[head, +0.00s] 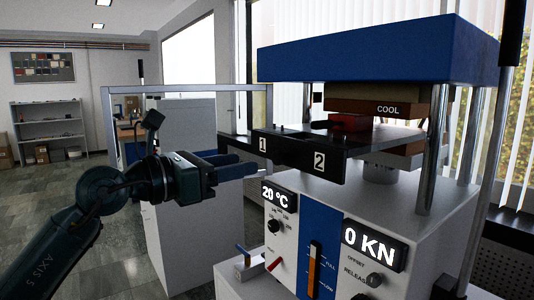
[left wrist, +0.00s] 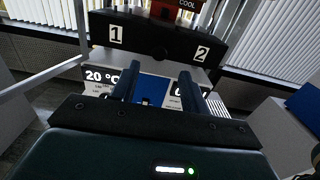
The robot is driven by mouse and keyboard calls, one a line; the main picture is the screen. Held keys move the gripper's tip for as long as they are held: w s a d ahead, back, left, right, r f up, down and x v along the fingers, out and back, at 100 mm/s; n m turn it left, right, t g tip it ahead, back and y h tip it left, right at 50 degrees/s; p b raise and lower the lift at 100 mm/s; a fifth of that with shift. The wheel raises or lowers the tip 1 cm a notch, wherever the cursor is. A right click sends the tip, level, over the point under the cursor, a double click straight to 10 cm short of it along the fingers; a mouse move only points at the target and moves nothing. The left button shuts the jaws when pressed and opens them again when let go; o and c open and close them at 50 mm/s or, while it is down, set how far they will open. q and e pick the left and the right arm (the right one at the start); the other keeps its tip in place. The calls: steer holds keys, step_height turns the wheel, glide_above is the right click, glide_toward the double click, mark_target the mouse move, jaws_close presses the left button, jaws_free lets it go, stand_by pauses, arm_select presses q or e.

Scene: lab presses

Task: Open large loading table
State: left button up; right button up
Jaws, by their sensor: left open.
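The large loading table is a black slab (head: 290,150) with white labels 1 and 2 on its front, below the press's blue top block. Its black front also shows in the left wrist view (left wrist: 158,38), with a dark rounded part at its middle. My left gripper (head: 248,164) is just left of the slab in the head view, slightly below label 1. Its two blue fingers (left wrist: 158,75) are apart, with nothing between them, and they point at the press below the slab's front. I cannot tell the exact gap to the slab. My right gripper is not in view.
The press's white front (head: 320,235) carries the 20 °C and 0 KN displays, knobs and a lever. A metal frame (head: 185,90) and white cabinet (head: 190,235) stand left of it. Chrome columns (head: 440,120) flank the press. Open floor lies at the left.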

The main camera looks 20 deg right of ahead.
mark_target(275, 158)
arm_select(q)
steer(key=p+x, duration=0.1)
steer(key=x, duration=0.6)
steer(key=shift+d, duration=0.1)
steer(key=shift+c, duration=0.5)
steer(key=shift+f, duration=0.1)
jaws_close()
